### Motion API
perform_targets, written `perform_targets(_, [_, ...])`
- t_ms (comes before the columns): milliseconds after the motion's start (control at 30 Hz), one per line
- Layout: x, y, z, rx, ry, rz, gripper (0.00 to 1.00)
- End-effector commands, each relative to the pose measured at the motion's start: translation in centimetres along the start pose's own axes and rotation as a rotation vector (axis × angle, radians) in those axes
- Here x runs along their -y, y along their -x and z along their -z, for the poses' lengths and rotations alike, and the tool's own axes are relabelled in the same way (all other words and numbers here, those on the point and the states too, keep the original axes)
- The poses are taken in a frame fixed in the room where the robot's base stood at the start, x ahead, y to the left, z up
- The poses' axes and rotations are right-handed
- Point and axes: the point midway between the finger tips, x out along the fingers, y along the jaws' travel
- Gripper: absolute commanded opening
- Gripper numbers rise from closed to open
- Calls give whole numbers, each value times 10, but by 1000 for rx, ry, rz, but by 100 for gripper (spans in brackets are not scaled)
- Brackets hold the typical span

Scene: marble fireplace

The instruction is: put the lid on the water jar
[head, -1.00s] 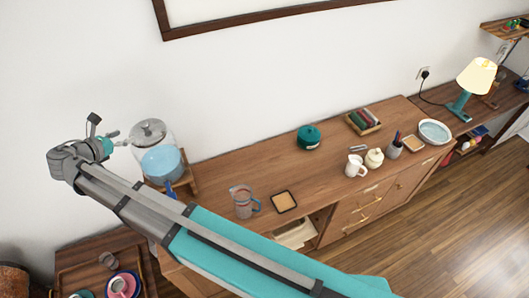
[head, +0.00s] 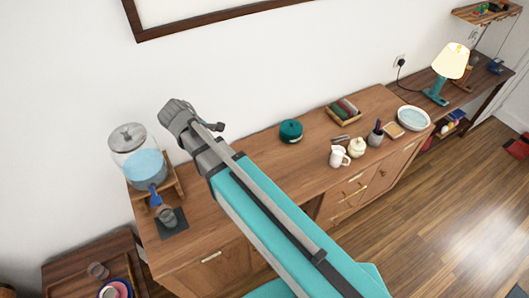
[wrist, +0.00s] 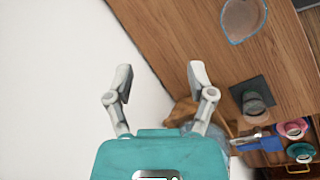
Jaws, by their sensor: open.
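The water jar (head: 146,170) is clear, with blue water in its lower part. It stands upright on a wooden stand at the left end of the sideboard in the head view. The grey knobbed lid (head: 128,134) sits over the jar's mouth; I cannot tell how snugly. My gripper (wrist: 160,82) is open and empty in the wrist view, its fingers spread against the white wall. In the head view, my wrist is right of the jar, apart from it, and the fingers are not clear. The jar shows partly in the wrist view (wrist: 208,131), behind my gripper.
A glass (head: 166,214) stands on a dark mat (head: 177,225) below the jar's blue tap (head: 155,195). A clear pitcher (wrist: 243,18) shows in the wrist view. A teal pot (head: 291,131) stands farther right on the sideboard. The wall is close behind.

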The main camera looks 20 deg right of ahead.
Motion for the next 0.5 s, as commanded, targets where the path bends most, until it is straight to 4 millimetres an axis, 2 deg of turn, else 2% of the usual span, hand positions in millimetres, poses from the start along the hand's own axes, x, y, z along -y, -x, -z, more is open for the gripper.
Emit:
perform_targets(33, [2,-9,-18,-7,-73,36,70])
perform_targets(100, [3,-19,-34,-20,-172,86,70])
perform_targets(500, [22,-59,-123,-56,-750,369,70])
